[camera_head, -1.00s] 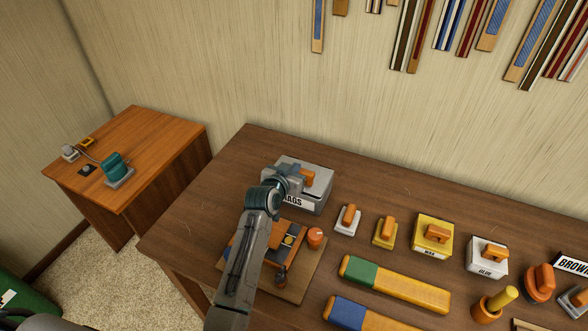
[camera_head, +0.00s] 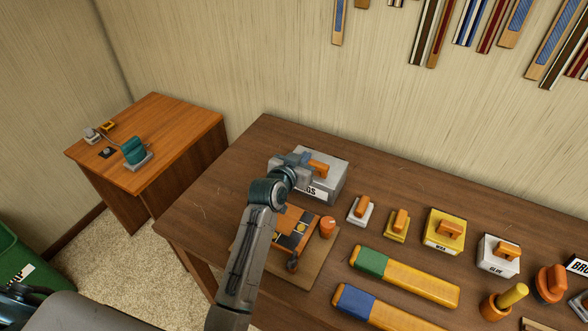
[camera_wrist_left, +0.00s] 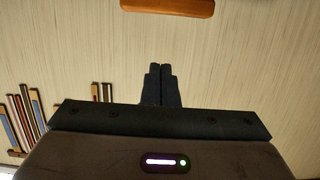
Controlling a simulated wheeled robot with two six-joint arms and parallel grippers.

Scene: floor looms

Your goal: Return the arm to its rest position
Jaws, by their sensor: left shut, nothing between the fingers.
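My left gripper (camera_head: 296,158) is at the grey box with the part-hidden label "...GS" (camera_head: 322,185), in front of its back left part in the head view. The box has an orange handle (camera_head: 318,168) on its lid, just right of the gripper. In the left wrist view the two dark fingers (camera_wrist_left: 160,72) are together with nothing between them. An orange bar (camera_wrist_left: 168,5) shows beyond them at the top edge. My left arm reaches up from the bottom of the head view and hides part of the table. My right gripper is not in view.
A wooden device (camera_head: 292,228) on a board is close beside my forearm. Small handled boxes, including a yellow WAX box (camera_head: 443,241), and green-ended (camera_head: 405,278) and blue-ended bars stand rightward. A side table (camera_head: 150,178) and green bin (camera_head: 20,270) are left.

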